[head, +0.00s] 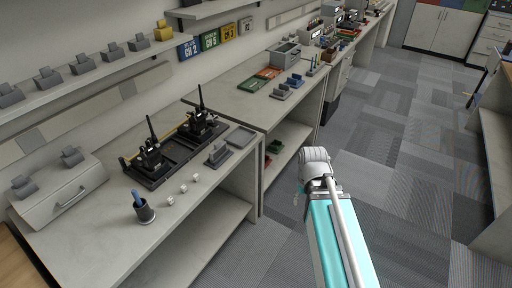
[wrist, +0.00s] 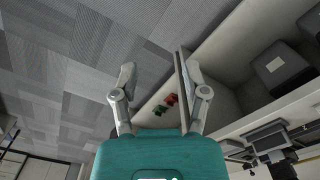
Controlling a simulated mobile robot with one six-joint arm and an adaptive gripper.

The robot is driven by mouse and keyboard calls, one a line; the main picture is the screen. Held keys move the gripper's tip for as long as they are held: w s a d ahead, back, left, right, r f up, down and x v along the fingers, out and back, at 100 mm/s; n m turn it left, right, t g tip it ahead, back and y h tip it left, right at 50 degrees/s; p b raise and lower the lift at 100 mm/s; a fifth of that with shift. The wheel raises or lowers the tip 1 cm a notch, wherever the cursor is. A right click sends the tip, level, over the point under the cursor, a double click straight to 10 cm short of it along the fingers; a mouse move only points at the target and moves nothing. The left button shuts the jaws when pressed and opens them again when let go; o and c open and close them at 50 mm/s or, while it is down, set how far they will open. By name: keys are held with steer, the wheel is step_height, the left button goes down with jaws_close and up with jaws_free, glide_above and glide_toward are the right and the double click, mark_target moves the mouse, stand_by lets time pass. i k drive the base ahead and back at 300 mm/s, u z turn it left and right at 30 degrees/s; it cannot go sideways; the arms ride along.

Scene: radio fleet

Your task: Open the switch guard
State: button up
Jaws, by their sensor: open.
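I cannot pick out a switch guard for certain in either view. A pale grey case (head: 65,192) with a sloped front and a bar handle sits at the left end of the near bench in the head view; its front is closed. My gripper (wrist: 156,72) is open in the wrist view, its two fingers apart with nothing between them. It is over the aisle floor beside the bench, away from the case. In the head view my arm reaches over the floor to the right of the benches, and the fingers cannot be made out there.
Two black radios with antennas (head: 150,155) (head: 201,122) stand in a black tray (head: 165,176) on the near bench (head: 215,187). A dark cup (head: 144,211) and small white cubes (head: 170,200) are in front. Shelves overhang the bench. The carpeted aisle (head: 410,150) is clear.

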mark_target(209, 119)
steer(key=u, duration=0.05)
steer(key=k, duration=0.65)
steer(key=z, duration=0.5)
steer(key=i, duration=2.2)
steer(key=u, duration=0.7)
